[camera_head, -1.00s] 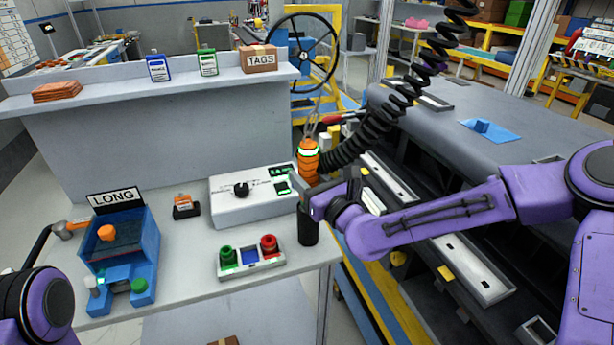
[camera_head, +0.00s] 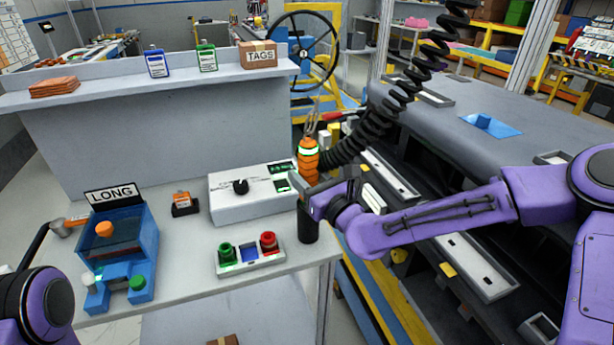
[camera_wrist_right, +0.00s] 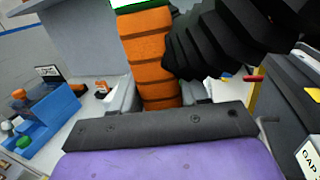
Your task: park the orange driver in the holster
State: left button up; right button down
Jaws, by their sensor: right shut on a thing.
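The orange driver (camera_head: 309,160) stands about upright at the right edge of the bench, with a green glowing band and a black coiled hose on its right side. My right gripper (camera_head: 308,190) is shut on the driver; the wrist view shows its orange body (camera_wrist_right: 150,62) between the fingers. The black cylindrical holster (camera_head: 308,222) is directly below the gripper at the bench edge. The driver's lower end is hidden behind the gripper, so I cannot tell how deep it sits in the holster. Of my left arm only a link shows at the lower left; its gripper is out of view.
A white control box (camera_head: 240,193) stands just left of the driver. A button panel (camera_head: 250,256) and a blue fixture marked LONG (camera_head: 122,240) are further left. The coiled hose (camera_head: 372,138) runs up to the right. A grey dashboard module (camera_head: 490,165) lies on the right.

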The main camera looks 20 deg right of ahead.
jog(key=shift+f, duration=0.2)
jog(key=shift+c, duration=2.4)
grip_release()
